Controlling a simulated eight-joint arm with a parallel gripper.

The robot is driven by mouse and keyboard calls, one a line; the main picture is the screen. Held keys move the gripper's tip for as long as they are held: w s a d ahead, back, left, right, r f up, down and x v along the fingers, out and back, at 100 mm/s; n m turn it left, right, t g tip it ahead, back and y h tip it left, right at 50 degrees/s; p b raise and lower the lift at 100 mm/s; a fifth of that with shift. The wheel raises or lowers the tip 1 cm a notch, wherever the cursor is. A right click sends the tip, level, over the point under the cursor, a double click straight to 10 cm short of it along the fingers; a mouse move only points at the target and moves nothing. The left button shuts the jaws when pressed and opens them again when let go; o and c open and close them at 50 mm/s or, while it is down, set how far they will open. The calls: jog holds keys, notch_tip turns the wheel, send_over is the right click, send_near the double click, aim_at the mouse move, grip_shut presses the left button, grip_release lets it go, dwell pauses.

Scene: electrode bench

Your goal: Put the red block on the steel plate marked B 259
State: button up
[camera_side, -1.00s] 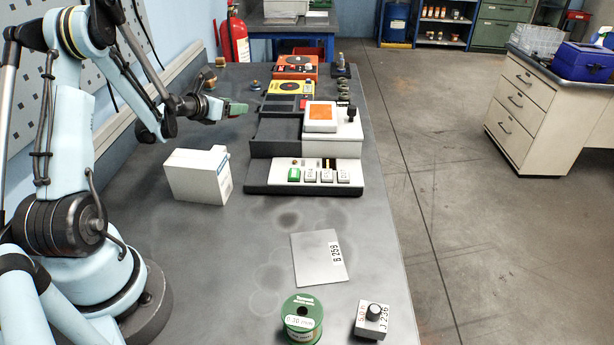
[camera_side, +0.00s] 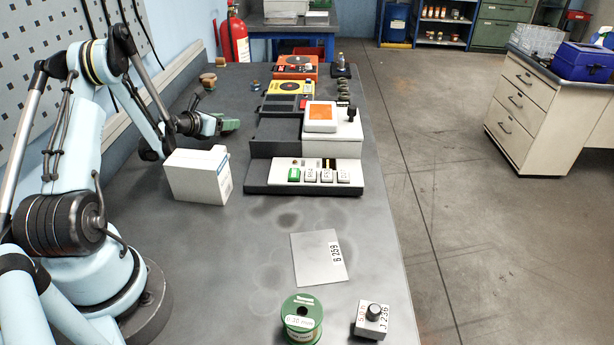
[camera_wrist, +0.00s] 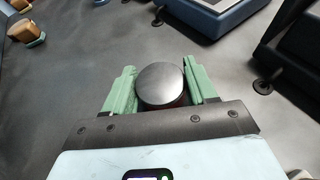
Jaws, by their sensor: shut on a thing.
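The steel plate marked B 259 (camera_side: 319,257) lies flat and bare on the bench in the side view. My gripper (camera_side: 229,125) is beyond the white box, left of the grey device. In the wrist view my gripper (camera_wrist: 160,88) has its green fingers on either side of a round grey-topped cylinder (camera_wrist: 161,82), its side dark brownish, and is shut on it. The held thing is not distinct in the side view. I see no clear red block; a small red square (camera_side: 304,104) shows behind the orange-screened device, and I cannot tell whether it is a block.
A white box (camera_side: 197,175) stands in front of my gripper. A grey device with keys (camera_side: 306,175) is at the middle right. A green spool (camera_side: 302,320) and a knobbed box (camera_side: 371,320) stand near the front. Copper-brown pieces (camera_side: 208,80) are at the back left. Bench around the plate is clear.

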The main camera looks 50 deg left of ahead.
jog(key=shift+f, duration=0.15)
jog(key=o, duration=1.4)
jog(key=shift+o, duration=0.2)
jog(key=shift+v, duration=3.75)
